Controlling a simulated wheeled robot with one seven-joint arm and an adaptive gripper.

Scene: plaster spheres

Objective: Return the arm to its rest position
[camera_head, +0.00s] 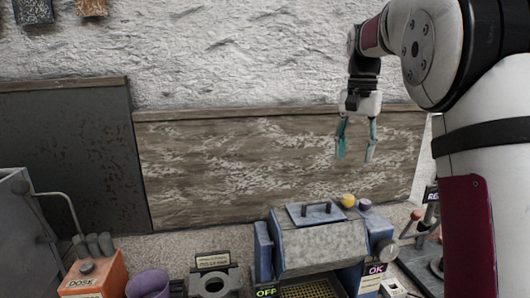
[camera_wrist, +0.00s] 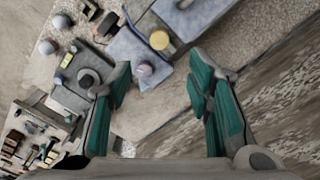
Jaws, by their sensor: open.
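My gripper (camera_head: 355,150) hangs from my arm at the upper right in the head view, fingers pointing down in front of the wooden wall panel. Its two teal-padded fingers are apart with nothing between them. In the wrist view the open fingers (camera_wrist: 163,95) frame bare bench top and the lower edge of the wall. The gripper is above the bench and clear of the objects below. My arm is bent, with its upper links filling the right side of the head view.
Below stands a blue-grey machine (camera_head: 320,245) with a yellow knob (camera_head: 347,200) and a purple knob (camera_head: 365,204). An orange DOSE box (camera_head: 92,278), a purple cup (camera_head: 148,284) and a grey ring holder (camera_head: 213,283) stand to the left. The air around the gripper looks free.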

